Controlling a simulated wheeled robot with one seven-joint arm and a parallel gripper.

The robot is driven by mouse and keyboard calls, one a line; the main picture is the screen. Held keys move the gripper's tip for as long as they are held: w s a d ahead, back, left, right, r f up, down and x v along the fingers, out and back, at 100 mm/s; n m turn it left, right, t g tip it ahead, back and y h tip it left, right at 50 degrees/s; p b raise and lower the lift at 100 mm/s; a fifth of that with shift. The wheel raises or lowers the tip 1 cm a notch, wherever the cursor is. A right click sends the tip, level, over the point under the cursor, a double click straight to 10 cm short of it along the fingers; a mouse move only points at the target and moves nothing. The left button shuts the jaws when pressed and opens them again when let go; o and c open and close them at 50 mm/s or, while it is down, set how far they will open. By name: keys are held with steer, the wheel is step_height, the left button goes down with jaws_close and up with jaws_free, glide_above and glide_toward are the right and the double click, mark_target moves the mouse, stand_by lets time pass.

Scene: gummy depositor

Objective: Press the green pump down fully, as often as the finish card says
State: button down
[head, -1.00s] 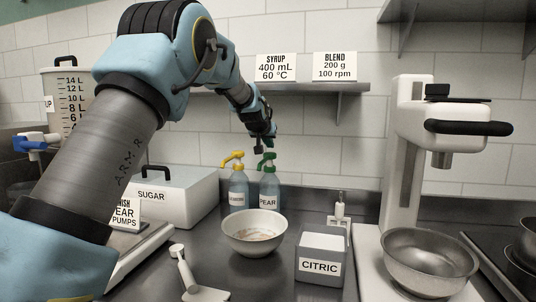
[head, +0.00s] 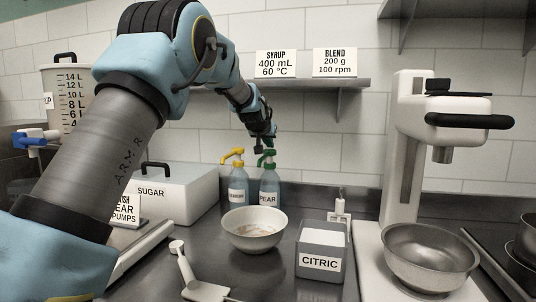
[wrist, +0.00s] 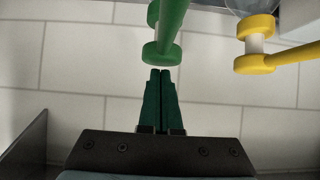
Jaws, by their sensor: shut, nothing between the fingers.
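The green pump (head: 267,157) tops the clear bottle labelled PEAR (head: 269,188) at the back of the counter. My gripper (head: 269,143) is just above the green pump head, fingers shut and empty. In the wrist view my shut fingertips (wrist: 160,72) lie close to the green pump (wrist: 163,50); I cannot tell whether they touch. The yellow pump (head: 233,156) on the neighbouring bottle stands just left. The finish card (head: 126,211) is at the left, partly hidden behind my arm; "EAR" and "PUMPS" show, but the number is hidden.
A white bowl (head: 255,244) with something in it stands in front of the bottles. A sugar box (head: 180,197) is left, a citric bin (head: 321,264) front right. A shelf (head: 300,84) with cards runs above, and a mixer (head: 408,150) stands right.

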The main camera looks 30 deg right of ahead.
mark_target(269, 150)
steer(key=shift+f+b, duration=0.95)
steer(key=shift+f, duration=0.65)
steer(key=shift+r+p, duration=1.3)
steer(key=shift+r, duration=0.85)
steer(key=shift+f, duration=0.2)
steer(key=shift+f+b, duration=1.45)
steer(key=shift+f, duration=0.5)
steer(key=shift+r+p, duration=1.3)
steer(key=shift+r, duration=0.85)
